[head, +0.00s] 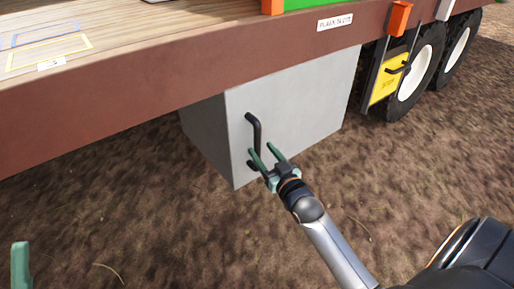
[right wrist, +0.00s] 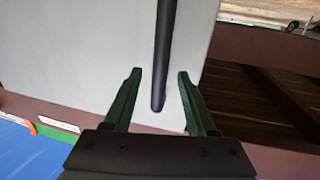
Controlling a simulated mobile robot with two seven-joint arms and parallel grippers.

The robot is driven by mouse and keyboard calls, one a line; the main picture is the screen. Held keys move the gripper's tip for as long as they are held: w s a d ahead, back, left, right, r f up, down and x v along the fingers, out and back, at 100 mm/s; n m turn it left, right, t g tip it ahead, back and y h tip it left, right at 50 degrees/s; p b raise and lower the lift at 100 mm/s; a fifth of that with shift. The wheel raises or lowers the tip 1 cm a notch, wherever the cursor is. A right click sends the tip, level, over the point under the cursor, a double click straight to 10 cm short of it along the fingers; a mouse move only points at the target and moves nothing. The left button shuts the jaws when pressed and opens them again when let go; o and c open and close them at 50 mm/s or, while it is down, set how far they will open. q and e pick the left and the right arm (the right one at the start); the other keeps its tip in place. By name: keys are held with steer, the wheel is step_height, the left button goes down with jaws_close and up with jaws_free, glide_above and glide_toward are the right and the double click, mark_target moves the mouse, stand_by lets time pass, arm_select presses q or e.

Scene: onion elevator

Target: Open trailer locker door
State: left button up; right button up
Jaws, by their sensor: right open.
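The grey trailer locker (head: 310,95) hangs under the trailer bed, and its door face looks shut. A black bar handle (head: 256,130) stands upright near the left edge of that face. My right gripper (head: 261,150) is open at the handle's lower end. In the right wrist view the handle (right wrist: 166,45) runs down between the two green fingers of my right gripper (right wrist: 159,76), with a gap on each side. A green fingertip of my left gripper (head: 20,264) shows at the lower left corner, away from the locker; its opening cannot be seen.
The brown trailer edge (head: 150,97) overhangs the locker, with a wooden deck (head: 125,28) above. A yellow panel (head: 385,82) with a black handle and large wheels (head: 415,72) stand to the right. Bare brown ground (head: 130,210) in front is free.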

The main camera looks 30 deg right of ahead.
mark_target(259, 147)
steer(key=shift+w+d+b, duration=0.2)
steer(key=shift+w+b, duration=0.2)
steer(key=shift+w, duration=1.5)
jaws_close()
